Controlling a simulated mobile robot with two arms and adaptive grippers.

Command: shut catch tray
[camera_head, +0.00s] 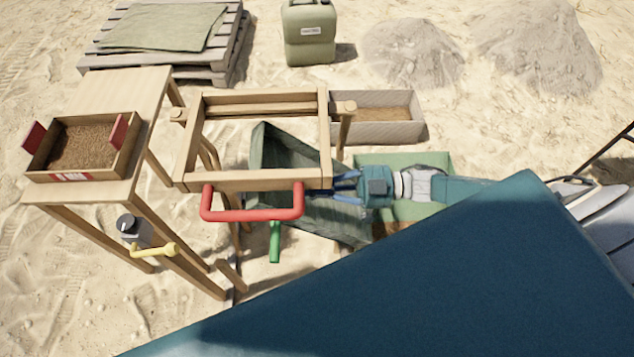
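A grey-green sloped trough (262,150) shows under a wooden frame (255,181) on legs; it may be the catch tray, but I cannot tell for sure. A green handle (275,243) hangs below a red bar handle (252,217) at the frame's front. My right gripper (343,187), blue, reaches in from the right beside the frame's right end, over the trough. Its fingers look apart and nothing shows between them. Whether they touch the frame or trough is unclear. My arm hides part of the trough. My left gripper is out of view.
A wooden table (132,95) at left carries a sand-filled box (128,168) with red handles. A yellow crank (155,250) sits below it. A pallet (232,50) and jerrycan (309,45) stand behind.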

